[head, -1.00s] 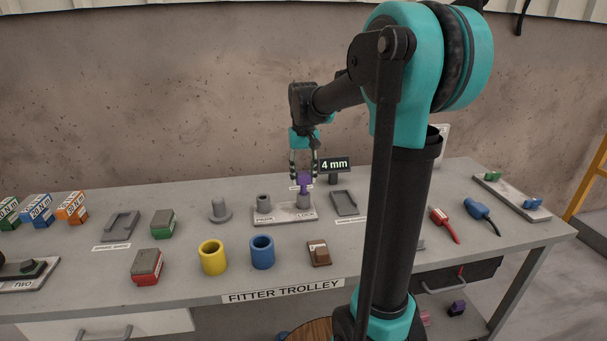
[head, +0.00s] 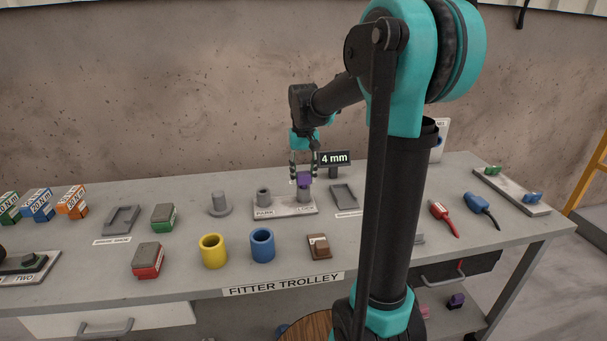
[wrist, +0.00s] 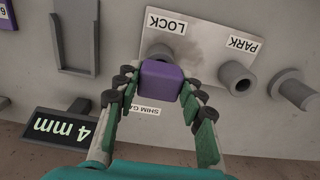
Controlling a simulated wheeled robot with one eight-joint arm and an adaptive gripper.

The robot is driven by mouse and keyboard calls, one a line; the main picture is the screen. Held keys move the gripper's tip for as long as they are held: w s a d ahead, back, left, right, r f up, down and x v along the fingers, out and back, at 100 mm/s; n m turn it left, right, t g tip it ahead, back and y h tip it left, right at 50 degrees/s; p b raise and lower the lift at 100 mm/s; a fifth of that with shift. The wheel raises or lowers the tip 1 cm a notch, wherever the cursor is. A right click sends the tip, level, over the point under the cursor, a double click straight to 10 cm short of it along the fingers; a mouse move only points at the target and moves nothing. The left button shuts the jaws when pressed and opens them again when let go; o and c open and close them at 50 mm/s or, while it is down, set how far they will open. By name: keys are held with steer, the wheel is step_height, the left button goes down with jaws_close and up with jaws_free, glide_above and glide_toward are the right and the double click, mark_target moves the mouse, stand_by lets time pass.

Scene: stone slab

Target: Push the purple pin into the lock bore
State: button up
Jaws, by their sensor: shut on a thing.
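The purple pin (head: 304,179) is between the fingertips of my gripper (head: 303,174), directly above the grey lock boss (head: 303,194). The near rim of the lock boss also shows in the wrist view (wrist: 158,52), partly behind the pin head. The pin's shank is hidden, and how deep it sits in the bore cannot be told. The park boss (head: 263,195) is beside it on the same plate (head: 284,210).
A 4 mm display (head: 335,158) stands close behind the gripper, to the right. A grey tray (head: 344,197) lies right of the plate. Yellow (head: 213,255) and blue (head: 262,246) cups stand in front.

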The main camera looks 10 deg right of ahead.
steer(key=shift+f, duration=0.65)
steer(key=o, duration=1.4)
step_height(320, 180, up, 12)
